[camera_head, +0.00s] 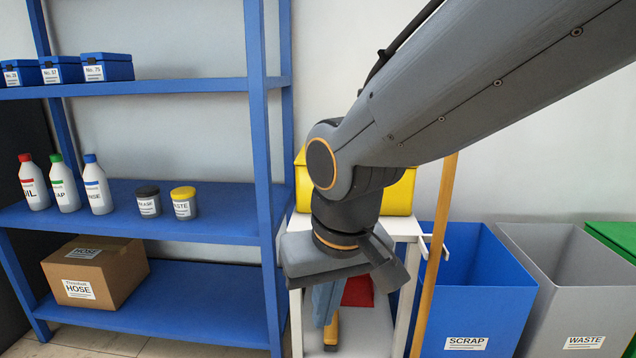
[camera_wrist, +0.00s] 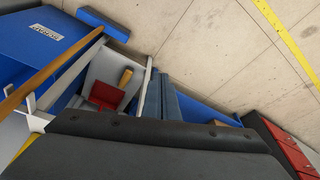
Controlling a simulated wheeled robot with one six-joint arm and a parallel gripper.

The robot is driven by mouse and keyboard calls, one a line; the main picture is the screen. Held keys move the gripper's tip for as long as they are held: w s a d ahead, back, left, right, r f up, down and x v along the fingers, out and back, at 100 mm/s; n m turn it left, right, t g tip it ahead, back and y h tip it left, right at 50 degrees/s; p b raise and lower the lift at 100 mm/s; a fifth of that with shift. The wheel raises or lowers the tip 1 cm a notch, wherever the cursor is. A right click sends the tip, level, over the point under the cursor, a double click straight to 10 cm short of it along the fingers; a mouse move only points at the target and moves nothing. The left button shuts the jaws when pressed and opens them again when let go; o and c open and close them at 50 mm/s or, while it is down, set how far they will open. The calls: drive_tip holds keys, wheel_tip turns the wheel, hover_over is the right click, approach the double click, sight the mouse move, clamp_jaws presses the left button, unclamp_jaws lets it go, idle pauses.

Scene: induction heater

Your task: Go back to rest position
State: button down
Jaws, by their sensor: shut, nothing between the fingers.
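My arm reaches in from the upper right in the head view. My gripper (camera_head: 324,318) hangs below the wrist, pointing down beside the white cart (camera_head: 403,226). In the wrist view my gripper (camera_wrist: 162,82) shows two blue-grey fingers side by side, shut and empty. Part of the gripper body is hidden by the wrist housing in the head view. No object is held.
A blue shelf (camera_head: 190,85) with bottles and boxes stands left. A yellow box (camera_head: 400,192) sits behind my wrist. A wooden pole (camera_head: 436,250), a blue scrap bin (camera_head: 480,300) and a grey waste bin (camera_head: 575,300) stand right. A red item (camera_wrist: 106,95) lies low on the cart.

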drive_tip(key=s+a+f+n+g, duration=0.2)
drive_tip(key=s+f+g, duration=0.1)
drive_tip(key=s, duration=0.6)
drive_tip(key=d+r+m+p, duration=0.3)
drive_tip(key=d+r+p, duration=0.7)
drive_tip(key=p, duration=0.7)
drive_tip(key=d+r+m+h+p, duration=0.1)
drive_tip(key=d+r+m+p, duration=0.2)
drive_tip(key=d+r+p, duration=0.7)
drive_tip(key=shift+s+d+r+p, duration=0.15)
drive_tip(key=shift+s+r+p, duration=0.1)
drive_tip(key=shift+r+p, duration=3.3)
drive_tip(key=shift+f+p, duration=0.4)
